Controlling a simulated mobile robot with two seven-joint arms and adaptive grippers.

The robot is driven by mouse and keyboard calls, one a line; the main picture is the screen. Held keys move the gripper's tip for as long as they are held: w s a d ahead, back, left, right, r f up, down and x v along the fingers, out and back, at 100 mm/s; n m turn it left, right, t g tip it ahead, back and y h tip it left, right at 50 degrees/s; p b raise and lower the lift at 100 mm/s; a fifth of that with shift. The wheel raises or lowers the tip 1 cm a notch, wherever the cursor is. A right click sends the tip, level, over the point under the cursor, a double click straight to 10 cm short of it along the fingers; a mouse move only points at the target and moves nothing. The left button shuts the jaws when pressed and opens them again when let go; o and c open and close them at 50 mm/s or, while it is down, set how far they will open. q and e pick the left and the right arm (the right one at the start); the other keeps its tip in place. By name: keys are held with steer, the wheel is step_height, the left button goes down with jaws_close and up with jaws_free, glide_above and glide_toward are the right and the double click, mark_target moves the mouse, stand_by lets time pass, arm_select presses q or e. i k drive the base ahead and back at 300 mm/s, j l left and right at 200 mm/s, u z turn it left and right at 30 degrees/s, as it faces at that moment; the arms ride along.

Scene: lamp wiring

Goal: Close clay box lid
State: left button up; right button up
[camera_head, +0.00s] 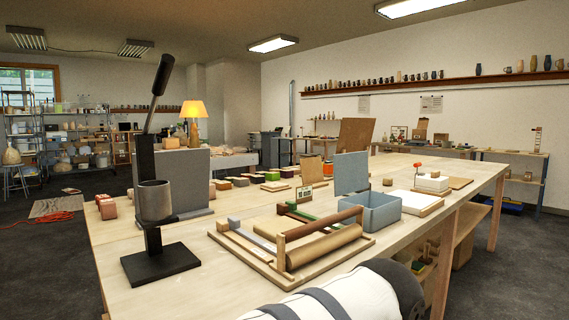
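The clay box is a blue-grey open-topped box (377,222) on the wooden table, right of the middle. Its lid (351,172) is a flat blue-grey panel standing upright at the back left edge of the box, so the box is open. The inside of the box is mostly hidden by its front wall. Neither gripper shows. Only a white and dark part of my own arm crosses the bottom edge.
A wooden board with a roller (325,246) lies just left of the box. A white block on a board (432,184) is at its right. A black press with a tall lever (154,210) stands at the left. The table front (222,284) is bare.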

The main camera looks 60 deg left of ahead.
mark_target(351, 170)
steer(key=i+j+u, duration=0.1)
steer(key=i+u, duration=0.65)
steer(key=u, duration=0.2)
steer(key=i+l+u, duration=0.2)
steer(key=i+u, duration=0.15)
steer(key=u, duration=0.15)
